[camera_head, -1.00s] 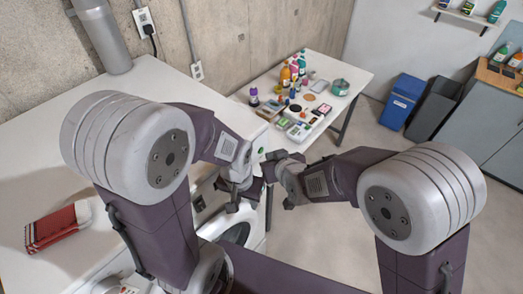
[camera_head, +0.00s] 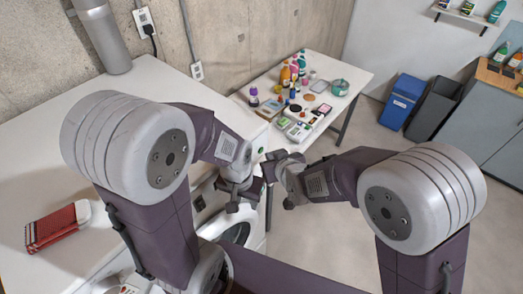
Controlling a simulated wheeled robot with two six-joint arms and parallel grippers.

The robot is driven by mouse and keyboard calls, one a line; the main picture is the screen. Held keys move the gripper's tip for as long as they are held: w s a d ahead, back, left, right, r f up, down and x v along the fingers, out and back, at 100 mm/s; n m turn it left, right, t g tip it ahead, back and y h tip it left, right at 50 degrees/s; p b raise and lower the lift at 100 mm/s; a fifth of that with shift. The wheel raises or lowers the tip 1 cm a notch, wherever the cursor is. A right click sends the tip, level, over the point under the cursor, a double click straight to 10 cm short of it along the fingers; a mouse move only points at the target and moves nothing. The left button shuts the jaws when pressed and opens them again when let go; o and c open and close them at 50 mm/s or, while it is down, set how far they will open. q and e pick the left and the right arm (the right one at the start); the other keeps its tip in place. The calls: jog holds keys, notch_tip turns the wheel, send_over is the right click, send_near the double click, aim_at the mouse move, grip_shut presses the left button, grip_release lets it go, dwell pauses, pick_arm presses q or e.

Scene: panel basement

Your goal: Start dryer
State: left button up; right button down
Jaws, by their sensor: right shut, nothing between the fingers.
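The white dryer (camera_head: 258,222) stands under the white worktop at the lower centre, partly hidden behind my arms. Its round door (camera_head: 235,233) and a dark round control (camera_head: 199,204) show between my arm links. A small green spot (camera_head: 261,151) shows on the white front further back. My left gripper (camera_head: 243,198) is in front of the machine's front, above the door; its finger opening is unclear. My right gripper (camera_head: 268,172) is shut and empty, close beside the left one and near the machine's front. I cannot tell whether either touches it.
A red folded cloth (camera_head: 52,228) lies on the worktop (camera_head: 100,110) at left. A white table (camera_head: 345,72) with bottles and several small items stands behind. A blue bin (camera_head: 401,101) and a dark bin (camera_head: 433,108) stand near grey cabinets (camera_head: 488,125). Floor at right is clear.

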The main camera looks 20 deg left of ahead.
dwell(0.4)
jog(key=shift+w+a, duration=0.15)
jog(key=shift+a, duration=0.3)
jog(key=shift+a, duration=0.1)
